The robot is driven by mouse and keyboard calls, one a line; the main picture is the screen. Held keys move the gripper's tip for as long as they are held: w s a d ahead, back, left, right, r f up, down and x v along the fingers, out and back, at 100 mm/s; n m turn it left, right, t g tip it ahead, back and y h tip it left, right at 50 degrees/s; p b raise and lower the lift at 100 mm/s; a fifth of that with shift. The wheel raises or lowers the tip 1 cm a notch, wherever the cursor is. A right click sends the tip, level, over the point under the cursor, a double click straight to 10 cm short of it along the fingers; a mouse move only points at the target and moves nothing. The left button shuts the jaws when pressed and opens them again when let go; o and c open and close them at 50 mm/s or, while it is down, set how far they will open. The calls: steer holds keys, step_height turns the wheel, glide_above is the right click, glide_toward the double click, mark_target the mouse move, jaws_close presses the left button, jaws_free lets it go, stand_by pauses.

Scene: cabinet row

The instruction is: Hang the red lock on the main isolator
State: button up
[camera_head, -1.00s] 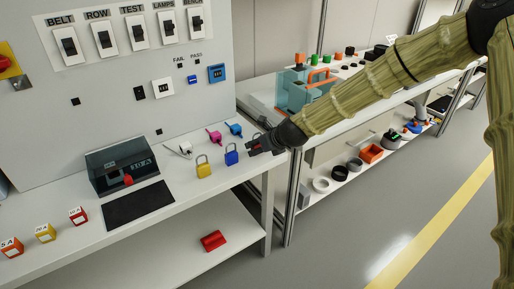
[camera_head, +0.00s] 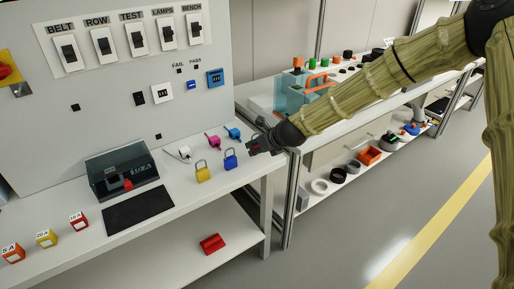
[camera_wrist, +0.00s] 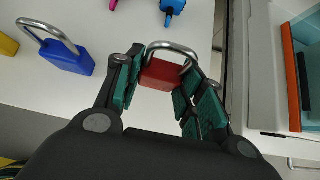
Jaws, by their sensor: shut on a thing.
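The red lock (camera_wrist: 163,75) is between the green-padded fingers of my gripper (camera_wrist: 160,88) in the wrist view. The gripper is shut on its body, and the metal shackle points away from my palm. In the head view my gripper (camera_head: 262,144) is above the right end of the bench, just right of the blue lock, and the red lock cannot be made out there. The main isolator appears to be the red knob on a yellow plate (camera_head: 8,72), cut off by the left edge of the head view, far left of my gripper.
A dark transparent-lidded box (camera_head: 122,172) stands further left. The grey panel (camera_head: 110,85) carries several switches.

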step_height(320, 180, up, 8)
steer(key=p, duration=0.5)
steer(key=shift+p, duration=0.35)
